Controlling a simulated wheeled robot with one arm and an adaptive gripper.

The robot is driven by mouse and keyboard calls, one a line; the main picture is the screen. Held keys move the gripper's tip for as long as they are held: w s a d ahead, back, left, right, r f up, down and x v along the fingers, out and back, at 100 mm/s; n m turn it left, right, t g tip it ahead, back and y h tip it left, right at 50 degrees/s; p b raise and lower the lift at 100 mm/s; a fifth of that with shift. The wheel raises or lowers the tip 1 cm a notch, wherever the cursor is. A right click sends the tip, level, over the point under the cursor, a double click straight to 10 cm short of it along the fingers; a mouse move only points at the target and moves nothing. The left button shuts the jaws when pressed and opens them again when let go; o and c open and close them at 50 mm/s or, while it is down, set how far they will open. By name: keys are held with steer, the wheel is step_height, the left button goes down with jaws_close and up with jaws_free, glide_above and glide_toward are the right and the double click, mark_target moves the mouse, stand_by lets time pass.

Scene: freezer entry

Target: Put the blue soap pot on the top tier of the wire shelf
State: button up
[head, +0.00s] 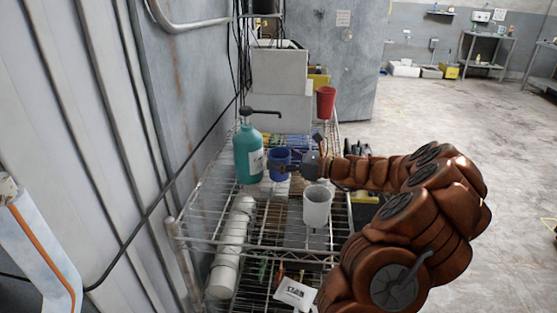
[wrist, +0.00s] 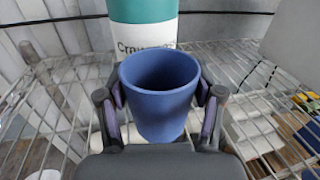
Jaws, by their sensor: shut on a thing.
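The blue soap pot (head: 279,160) is upright and open-topped; its inside looks empty in the wrist view (wrist: 160,105). My gripper (head: 290,166) reaches in from the right and is shut on it, with one finger on each side of the pot in the wrist view (wrist: 160,92). The pot is over the top tier of the wire shelf (head: 215,212), just right of a teal pump bottle (head: 247,155). I cannot tell whether its base touches the wires; its underside is hidden.
A pale cup (head: 317,207) stands in front of the pot, near my arm. A red cup (head: 326,102) and grey boxes (head: 279,72) are behind. White rolls (head: 232,245) show at the shelf's left. Bare wire shows at the front left. A black cable (head: 165,190) crosses the left wall.

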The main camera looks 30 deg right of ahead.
steer(key=shift+f, duration=0.3)
steer(key=shift+f, duration=0.2)
steer(key=o, duration=1.1)
steer(key=shift+o, duration=0.2)
steer(key=shift+r, duration=0.1)
steer(key=shift+r, duration=0.1)
steer(key=b+v, duration=0.1)
steer(key=v, duration=1.1)
